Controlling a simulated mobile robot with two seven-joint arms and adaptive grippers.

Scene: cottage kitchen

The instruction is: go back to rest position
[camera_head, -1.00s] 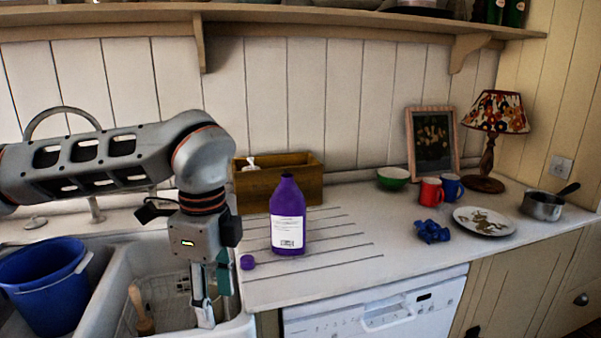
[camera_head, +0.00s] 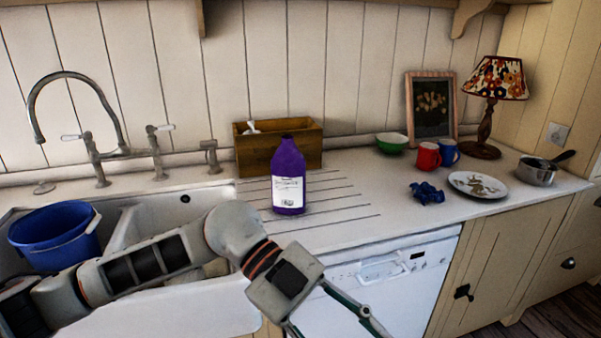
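My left arm comes in low from the left, across the front of the sink. Its gripper (camera_head: 335,329) is in front of the white dishwasher, below the counter edge. Its fingers are spread apart with nothing seen between them, and their ends run to the bottom edge of the picture. My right gripper is not in view. A purple bottle (camera_head: 289,160) with a white label stands upright on the grooved drainboard, behind and apart from my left gripper.
A blue bucket (camera_head: 56,229) is at the sink's left. A wooden box (camera_head: 277,153) stands behind the bottle. A green bowl (camera_head: 392,143), red mug (camera_head: 427,156), blue mug (camera_head: 449,152), plate (camera_head: 478,184), saucepan (camera_head: 536,172) and lamp (camera_head: 494,80) are on the right counter.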

